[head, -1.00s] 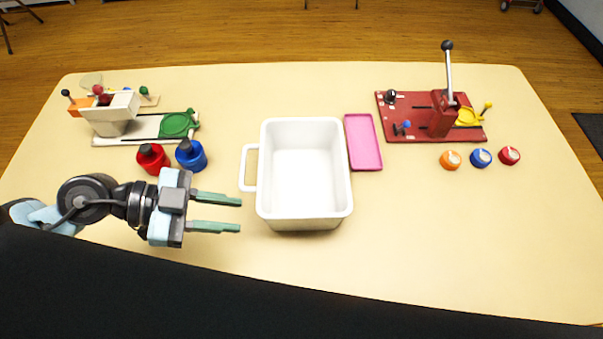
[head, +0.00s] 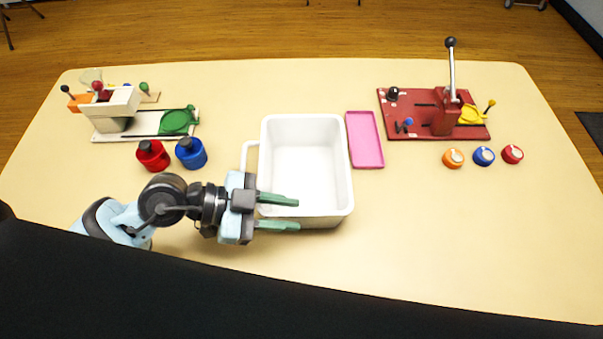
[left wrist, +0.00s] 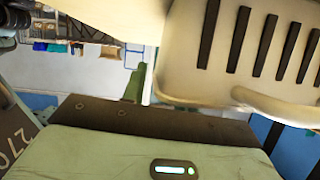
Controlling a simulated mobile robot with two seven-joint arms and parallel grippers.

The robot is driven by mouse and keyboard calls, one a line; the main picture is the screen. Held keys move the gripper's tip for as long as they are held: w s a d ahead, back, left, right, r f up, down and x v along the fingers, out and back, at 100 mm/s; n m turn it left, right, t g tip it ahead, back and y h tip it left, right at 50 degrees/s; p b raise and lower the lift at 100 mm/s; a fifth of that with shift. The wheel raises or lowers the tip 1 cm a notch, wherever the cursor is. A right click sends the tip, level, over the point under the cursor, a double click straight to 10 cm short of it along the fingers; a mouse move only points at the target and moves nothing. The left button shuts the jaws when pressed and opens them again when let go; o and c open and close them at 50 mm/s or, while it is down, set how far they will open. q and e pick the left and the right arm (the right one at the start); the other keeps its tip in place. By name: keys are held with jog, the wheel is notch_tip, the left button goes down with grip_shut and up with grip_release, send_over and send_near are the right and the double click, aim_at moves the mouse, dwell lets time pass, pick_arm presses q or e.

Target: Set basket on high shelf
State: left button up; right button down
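The white basket (head: 305,122) stands upright on the table, open at the top and empty, with a loop handle (head: 250,158) on its left side. My left gripper (head: 297,214) is open, its two green fingers apart and pointing right. In the head view the fingers overlap the basket's near left corner and hide part of it. I cannot tell whether they touch it. In the left wrist view a pale slotted surface (left wrist: 225,60) fills the upper right; I cannot tell whether it is the basket. One green finger (left wrist: 133,88) shows there. No high shelf is clear in the head view. My right gripper is not in view.
The beige table (head: 430,240) is clear at front right. A pink tray (head: 365,140) lies right of the basket. A red lever press (head: 440,118) and several small round pieces are farther right. Red (head: 152,157) and blue (head: 190,154) jars and another press (head: 110,105) stand left.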

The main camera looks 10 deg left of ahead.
pick_arm(q)
jog(key=shift+w+d+f, duration=0.1)
jog(key=shift+d+f, duration=0.1)
jog(key=shift+d, duration=0.25)
grip_shut()
dwell(1.1)
